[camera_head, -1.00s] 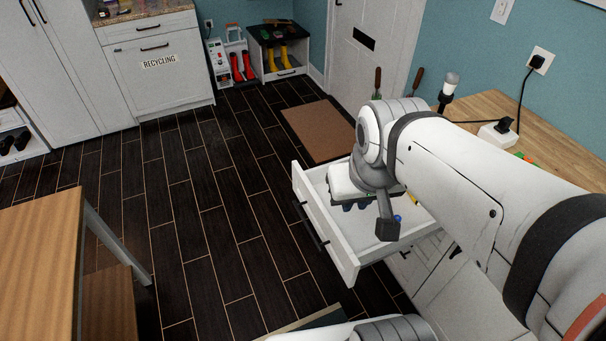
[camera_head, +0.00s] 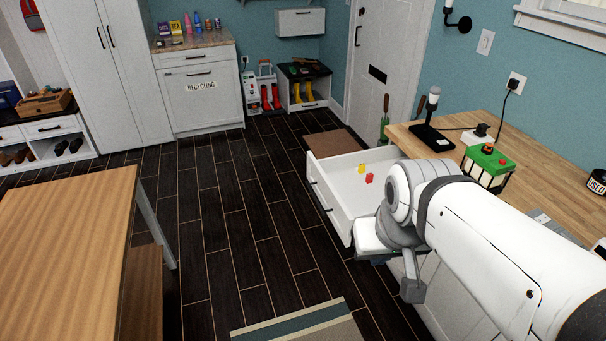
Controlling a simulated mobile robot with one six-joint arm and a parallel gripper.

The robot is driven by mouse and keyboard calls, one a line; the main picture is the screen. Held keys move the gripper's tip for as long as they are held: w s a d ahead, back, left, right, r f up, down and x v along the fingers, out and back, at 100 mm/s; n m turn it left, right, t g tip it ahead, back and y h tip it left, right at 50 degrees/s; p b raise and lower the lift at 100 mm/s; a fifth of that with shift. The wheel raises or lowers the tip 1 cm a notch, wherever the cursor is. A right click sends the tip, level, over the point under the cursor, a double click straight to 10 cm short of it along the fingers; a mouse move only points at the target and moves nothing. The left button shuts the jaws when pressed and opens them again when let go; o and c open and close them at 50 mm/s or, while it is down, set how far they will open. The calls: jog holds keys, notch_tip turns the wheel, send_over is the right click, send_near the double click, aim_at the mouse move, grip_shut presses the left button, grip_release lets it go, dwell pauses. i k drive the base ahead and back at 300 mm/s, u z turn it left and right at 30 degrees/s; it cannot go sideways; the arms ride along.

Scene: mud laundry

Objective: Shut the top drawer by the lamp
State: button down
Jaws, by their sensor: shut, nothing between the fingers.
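The white top drawer (camera_head: 328,203) is pulled out from the wooden-topped counter, below the lamp. Its front, with dark handles, faces left. A yellow item (camera_head: 361,168) and a red item (camera_head: 370,178) lie inside it. The lamp (camera_head: 433,115), with a dark base and pale top, stands on the counter near the door. My gripper (camera_head: 378,259) is by the drawer's near corner, on its near side, and it is shut and empty. My arm hides part of the gripper and the drawer's near right part. I cannot tell whether gripper and drawer touch.
The wooden counter (camera_head: 535,205) carries a green-topped item (camera_head: 488,161) and a white plug block (camera_head: 478,137). A wooden table (camera_head: 65,225) stands at left. A striped rug (camera_head: 300,325) lies at the bottom. Dark floor (camera_head: 230,235) between table and drawer is clear.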

aim_at(343, 193)
jog(key=u, duration=0.85)
jog(key=i, duration=1.65)
jog(key=z, duration=0.5)
